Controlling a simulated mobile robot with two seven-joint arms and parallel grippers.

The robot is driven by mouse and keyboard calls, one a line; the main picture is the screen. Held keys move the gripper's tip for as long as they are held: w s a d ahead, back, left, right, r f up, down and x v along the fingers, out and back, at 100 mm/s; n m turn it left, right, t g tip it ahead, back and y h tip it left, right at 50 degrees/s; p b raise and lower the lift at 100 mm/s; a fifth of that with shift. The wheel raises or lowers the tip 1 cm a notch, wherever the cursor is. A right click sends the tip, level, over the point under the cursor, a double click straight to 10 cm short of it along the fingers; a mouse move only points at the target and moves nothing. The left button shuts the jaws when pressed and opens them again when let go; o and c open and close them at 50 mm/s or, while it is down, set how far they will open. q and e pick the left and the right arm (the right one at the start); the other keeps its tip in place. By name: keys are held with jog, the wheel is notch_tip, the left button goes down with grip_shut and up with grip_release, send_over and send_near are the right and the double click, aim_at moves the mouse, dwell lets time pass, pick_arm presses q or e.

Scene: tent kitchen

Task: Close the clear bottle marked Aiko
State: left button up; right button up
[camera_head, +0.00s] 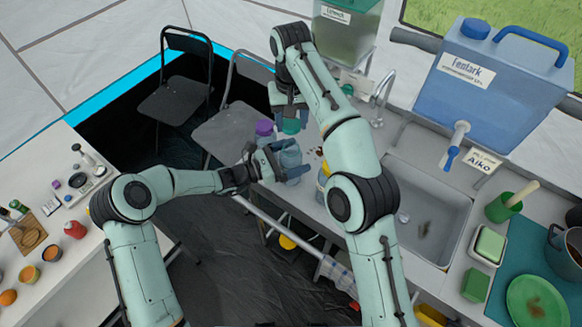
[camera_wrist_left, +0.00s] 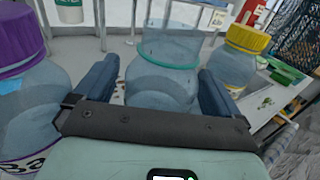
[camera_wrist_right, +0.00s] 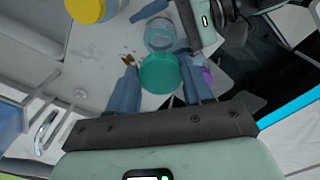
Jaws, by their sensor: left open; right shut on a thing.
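A clear, bluish bottle (camera_head: 290,158) stands at the counter's left end, with no lid on its neck. In the left wrist view the bottle (camera_wrist_left: 162,85) has a teal ring at the neck, and no name on it is readable. My left gripper (camera_head: 268,163) is open, its fingers on either side of the bottle. My right gripper (camera_head: 290,112) is shut on a teal lid (camera_head: 291,127), held above and apart from the bottle. In the right wrist view the lid (camera_wrist_right: 160,74) sits between the fingertips, with the bottle's open mouth (camera_wrist_right: 160,33) beyond it.
A purple-capped bottle (camera_head: 265,129) and a yellow-capped bottle (camera_head: 322,180) stand close on either side. A sink (camera_head: 430,200) lies to the right, with a card marked Aiko (camera_head: 482,163) by its rim. A large blue water container (camera_head: 490,85) stands behind.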

pick_arm(q)
jog(key=c, duration=1.5)
pick_arm(e)
send_over(291, 142)
jog(key=s, duration=0.2)
jog(key=shift+s+f, duration=0.2)
jog(key=shift+f, duration=2.3)
jog(key=shift+f, duration=0.9)
jog(key=shift+f, duration=0.5)
